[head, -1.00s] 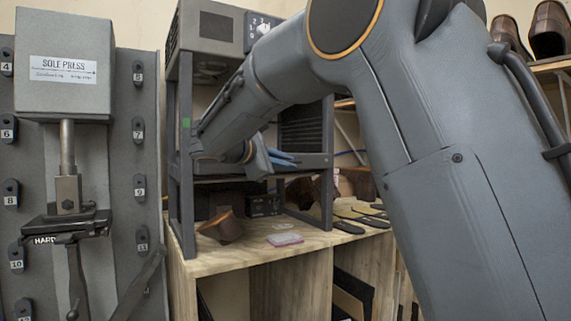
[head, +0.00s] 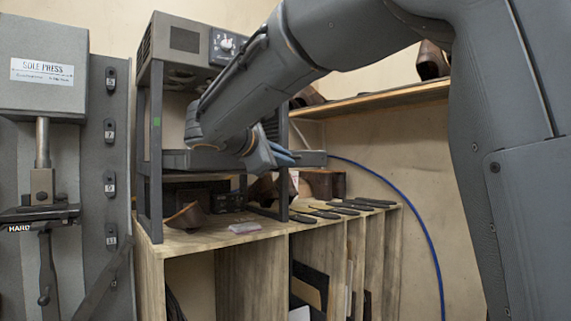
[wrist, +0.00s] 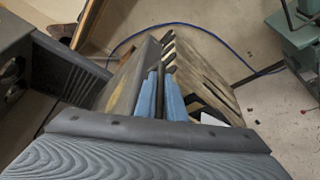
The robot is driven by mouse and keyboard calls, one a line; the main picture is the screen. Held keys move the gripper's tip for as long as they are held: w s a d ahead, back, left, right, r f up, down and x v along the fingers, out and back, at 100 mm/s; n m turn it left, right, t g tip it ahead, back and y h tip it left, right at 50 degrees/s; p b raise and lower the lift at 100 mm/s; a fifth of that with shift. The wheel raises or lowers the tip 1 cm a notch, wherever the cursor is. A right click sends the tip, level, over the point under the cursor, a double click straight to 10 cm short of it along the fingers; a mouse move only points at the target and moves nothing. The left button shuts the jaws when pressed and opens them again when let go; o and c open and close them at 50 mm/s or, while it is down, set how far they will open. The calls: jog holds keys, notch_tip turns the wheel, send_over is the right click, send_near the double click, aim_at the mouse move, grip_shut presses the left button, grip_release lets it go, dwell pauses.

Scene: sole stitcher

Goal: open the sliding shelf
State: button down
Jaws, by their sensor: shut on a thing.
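The sliding shelf (head: 312,158) is a flat dark grey tray in the open metal frame of the machine (head: 187,42). Its right end sticks out past the frame's right post. My gripper (head: 284,155), with blue fingers, is at the shelf's front edge near that post. In the wrist view the blue fingers of my gripper (wrist: 162,95) are closed on a narrow dark bar between them, which looks like the shelf's handle. My arm hides much of the shelf's middle.
A blue cable (head: 425,225) hangs at the right. The sole press (head: 40,75) stands at the left.

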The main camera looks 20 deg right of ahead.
jog(key=shift+s+d, duration=0.15)
jog(key=shift+s, duration=0.35)
jog(key=c, duration=2.1)
grip_release()
jog(key=shift+b+v, duration=1)
jog(key=shift+v, duration=2.9)
